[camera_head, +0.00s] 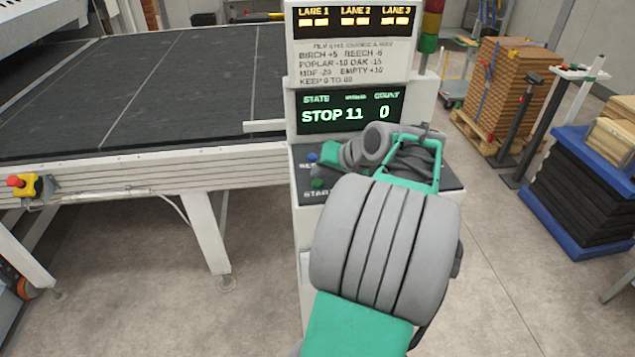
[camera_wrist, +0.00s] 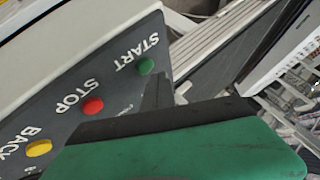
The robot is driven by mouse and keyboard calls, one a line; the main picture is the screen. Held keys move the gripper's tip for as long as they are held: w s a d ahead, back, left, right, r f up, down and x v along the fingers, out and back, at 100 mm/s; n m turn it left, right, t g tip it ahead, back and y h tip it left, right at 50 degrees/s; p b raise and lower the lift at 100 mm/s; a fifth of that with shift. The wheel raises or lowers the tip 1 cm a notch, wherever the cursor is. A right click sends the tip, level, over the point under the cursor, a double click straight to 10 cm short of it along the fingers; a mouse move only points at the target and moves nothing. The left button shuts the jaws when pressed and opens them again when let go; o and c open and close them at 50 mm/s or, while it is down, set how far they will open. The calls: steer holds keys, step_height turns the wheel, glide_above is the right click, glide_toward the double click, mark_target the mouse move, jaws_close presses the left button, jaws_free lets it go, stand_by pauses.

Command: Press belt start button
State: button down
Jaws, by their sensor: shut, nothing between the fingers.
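The green START button (camera_wrist: 146,66) sits on the dark sloped control panel (camera_wrist: 113,75) in the wrist view. A red STOP button (camera_wrist: 93,105) and a yellow BACK button (camera_wrist: 39,148) lie in line with it. My gripper (camera_wrist: 165,118), green with a black edge, fills the bottom of the wrist view; it is shut and empty. The START button shows uncovered beyond its edge; I cannot tell the exact gap. In the head view the green button (camera_head: 317,183) shows at the panel's left side, and my arm hides most of the panel.
The console display (camera_head: 350,112) reads STOP, 11 and count 0. A wide dark belt table (camera_head: 140,85) stands left, with an emergency stop (camera_head: 16,181) on its frame. A stack of boards (camera_head: 510,80) and a blue-topped stack (camera_head: 580,190) stand right. The floor between is clear.

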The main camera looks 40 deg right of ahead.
steer(key=shift+f+b, duration=0.3)
steer(key=shift+f, duration=0.15)
